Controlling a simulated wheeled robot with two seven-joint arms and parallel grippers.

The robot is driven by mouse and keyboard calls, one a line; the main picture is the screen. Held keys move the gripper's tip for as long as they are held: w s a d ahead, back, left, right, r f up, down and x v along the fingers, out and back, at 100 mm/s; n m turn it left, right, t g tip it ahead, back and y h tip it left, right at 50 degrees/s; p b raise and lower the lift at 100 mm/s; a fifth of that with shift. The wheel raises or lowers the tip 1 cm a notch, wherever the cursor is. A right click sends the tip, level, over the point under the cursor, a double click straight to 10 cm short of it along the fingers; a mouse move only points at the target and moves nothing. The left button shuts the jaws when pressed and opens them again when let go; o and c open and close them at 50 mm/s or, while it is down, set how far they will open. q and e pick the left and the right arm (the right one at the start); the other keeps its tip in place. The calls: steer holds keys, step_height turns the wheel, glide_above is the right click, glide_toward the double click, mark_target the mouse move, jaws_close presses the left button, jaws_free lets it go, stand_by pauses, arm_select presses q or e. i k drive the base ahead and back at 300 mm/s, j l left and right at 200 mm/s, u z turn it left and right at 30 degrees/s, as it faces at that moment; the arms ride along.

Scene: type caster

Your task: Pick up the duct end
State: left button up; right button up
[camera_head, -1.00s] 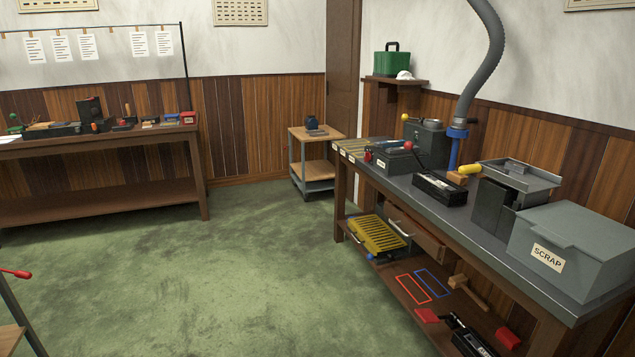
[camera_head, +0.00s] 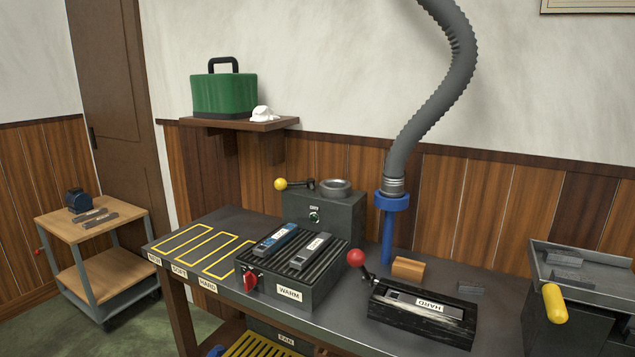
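The grey ribbed duct (camera_head: 440,95) hangs down from the top of the head view and curves to the lower left. Its duct end (camera_head: 394,186) is a grey ringed collar that sits in a blue ring holder (camera_head: 393,202) on a blue post (camera_head: 387,238) at the back of the workbench. The duct end appears to rest in the ring, pointing down. Neither of my grippers is in view.
A pot unit (camera_head: 322,217) stands left, a yellow-handled machine (camera_head: 575,300) right.

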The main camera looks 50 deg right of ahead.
mark_target(393, 188)
steer(key=i+z, duration=0.2)
steer(key=z, duration=0.3)
steer(key=i+j+z, duration=0.1)
steer(key=z, duration=0.4)
steer(key=i+j+z, duration=0.15)
steer(key=z, duration=0.35)
steer(key=i+j+z, duration=0.2)
steer(key=z, duration=0.3)
steer(key=j+z, duration=0.25)
steer(key=z, duration=0.25)
steer(key=i+j, duration=0.05)
